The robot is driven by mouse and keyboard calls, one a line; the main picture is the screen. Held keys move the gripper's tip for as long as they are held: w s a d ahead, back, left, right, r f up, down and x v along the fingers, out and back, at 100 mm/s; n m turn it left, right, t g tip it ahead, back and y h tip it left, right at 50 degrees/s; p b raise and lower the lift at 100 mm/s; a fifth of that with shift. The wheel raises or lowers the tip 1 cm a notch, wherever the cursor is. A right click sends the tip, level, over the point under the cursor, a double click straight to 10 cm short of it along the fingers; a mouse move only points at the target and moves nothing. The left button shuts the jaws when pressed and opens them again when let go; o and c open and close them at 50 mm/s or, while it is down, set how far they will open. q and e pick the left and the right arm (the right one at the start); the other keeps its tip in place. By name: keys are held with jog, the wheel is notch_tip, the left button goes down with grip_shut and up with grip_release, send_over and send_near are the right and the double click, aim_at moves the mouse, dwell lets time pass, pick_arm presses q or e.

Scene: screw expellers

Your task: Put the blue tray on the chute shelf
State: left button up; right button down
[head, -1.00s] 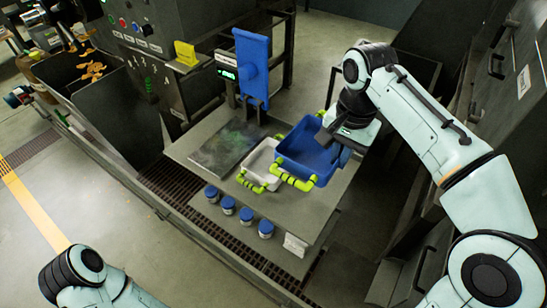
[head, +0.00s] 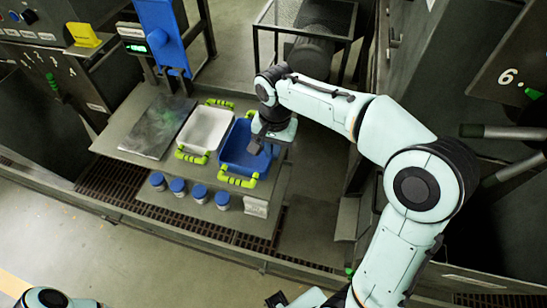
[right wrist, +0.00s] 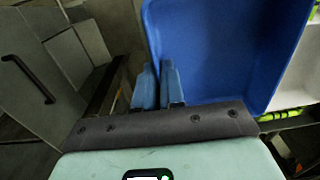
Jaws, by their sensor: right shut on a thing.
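The blue tray (head: 236,150) has yellow-green handles and stands at the right end of the grey table (head: 125,128), beside a white tray (head: 205,128). My right gripper (head: 259,143) is at its right-hand wall. In the right wrist view my right gripper (right wrist: 159,84) is shut on the edge of the blue tray (right wrist: 225,50). Whether the tray's bottom touches the table cannot be told. Only part of my left arm shows at the lower left of the head view; its gripper is out of view. I cannot make out which surface is the chute shelf.
A dark plate (head: 157,126) lies left of the white tray. Several blue-lidded jars (head: 178,187) stand on a lower ledge in front. A blue panel (head: 163,35) rises behind the table. Dark machine housings stand at left and right. The floor in front is clear.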

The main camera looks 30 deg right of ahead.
jog(key=shift+f, duration=1.8)
jog(key=shift+f, duration=0.1)
jog(key=shift+f+b, duration=0.15)
jog(key=shift+b, duration=0.15)
jog(key=c, duration=1.2)
grip_release()
jog(key=shift+c, duration=0.2)
